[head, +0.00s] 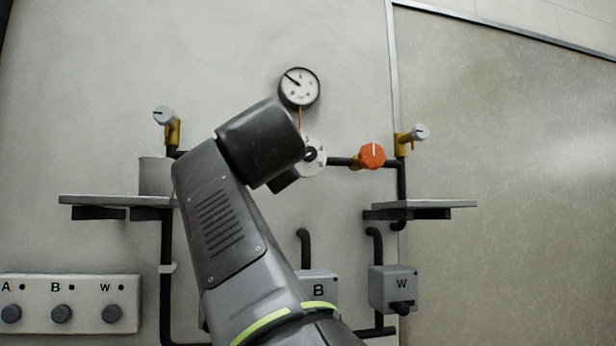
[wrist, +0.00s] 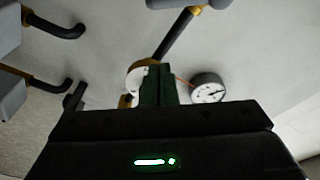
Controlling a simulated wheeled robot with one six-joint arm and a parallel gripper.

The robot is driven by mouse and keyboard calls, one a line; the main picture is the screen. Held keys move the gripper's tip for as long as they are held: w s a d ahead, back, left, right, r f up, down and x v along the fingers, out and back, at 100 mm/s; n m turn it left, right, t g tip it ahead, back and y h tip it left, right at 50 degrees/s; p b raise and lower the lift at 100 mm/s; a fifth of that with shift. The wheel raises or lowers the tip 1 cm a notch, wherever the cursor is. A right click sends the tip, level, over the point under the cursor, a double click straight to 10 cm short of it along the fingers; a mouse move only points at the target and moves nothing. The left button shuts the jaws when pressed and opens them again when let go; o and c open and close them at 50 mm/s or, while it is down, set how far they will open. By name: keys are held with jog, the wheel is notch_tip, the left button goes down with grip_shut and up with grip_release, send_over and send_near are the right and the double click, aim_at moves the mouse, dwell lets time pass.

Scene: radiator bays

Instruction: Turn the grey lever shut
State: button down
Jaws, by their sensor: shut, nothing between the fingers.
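A grey piece (wrist: 178,3) with a brass collar and a dark pipe is cut off by the top edge of the wrist view. It may be the grey lever, but I cannot tell. In the head view my arm covers the wall left of the white dial, and no grey lever is clear there. My gripper (wrist: 158,70) is shut and empty, its dark fingers in front of or beside the white dial (wrist: 139,73). I cannot tell if they touch it. The dial also shows in the head view (head: 318,162), where the fingers are hidden.
A gauge (head: 298,88) is above the dial, and an orange knob (head: 372,156) is to its right. Small grey-capped brass valves stand left (head: 165,118) and right (head: 418,132). Shelves jut out left (head: 110,202) and right (head: 440,204).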

jog(key=w+a+r+p, duration=0.1)
jog(key=w+a+p, duration=0.1)
jog(key=w+p, duration=0.5)
jog(key=a+f+b, duration=0.2)
jog(key=a+b, duration=0.1)
jog(key=shift+w+f, duration=0.15)
jog(key=shift+f, duration=0.05)
jog(key=shift+f+b, duration=0.15)
jog(key=shift+b, duration=0.25)
jog(key=shift+f+m+b, duration=0.15)
jog(key=shift+m+b, duration=0.25)
jog(key=shift+b, duration=0.05)
